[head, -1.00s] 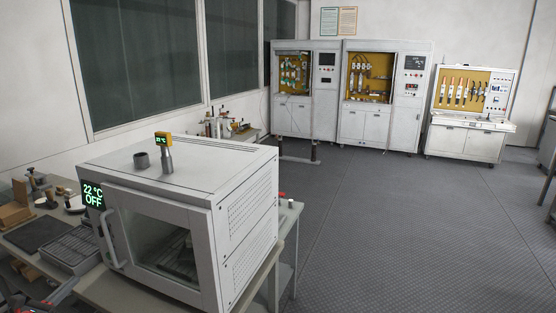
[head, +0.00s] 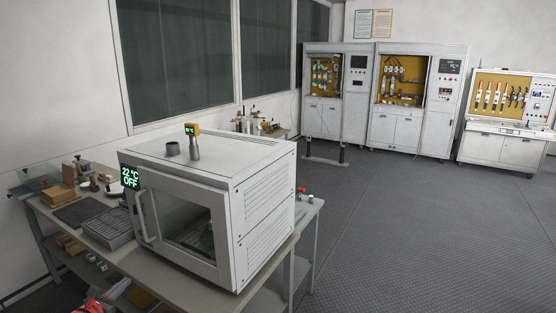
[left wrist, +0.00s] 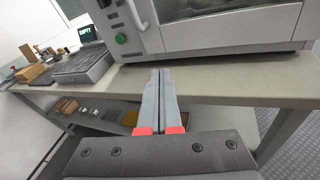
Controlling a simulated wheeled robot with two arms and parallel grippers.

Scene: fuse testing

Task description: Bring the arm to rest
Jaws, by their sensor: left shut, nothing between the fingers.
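My left gripper (left wrist: 160,72) is shut and empty in the left wrist view, its two grey fingers together with red pads at their base. Its fingertips show in front of the table edge, below the oven, apart from the oven door handle. In the head view only a red part of my left gripper (head: 90,307) shows at the bottom left edge. My right gripper is not in view.
The white oven (head: 262,215), its display reading 22 °C OFF, stands on the workbench (head: 185,288). A slotted grey tray (head: 108,228) and wooden blocks (head: 58,196) lie left of it. Test cabinets (head: 338,125) stand at the back. The floor (head: 420,230) on the right is clear.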

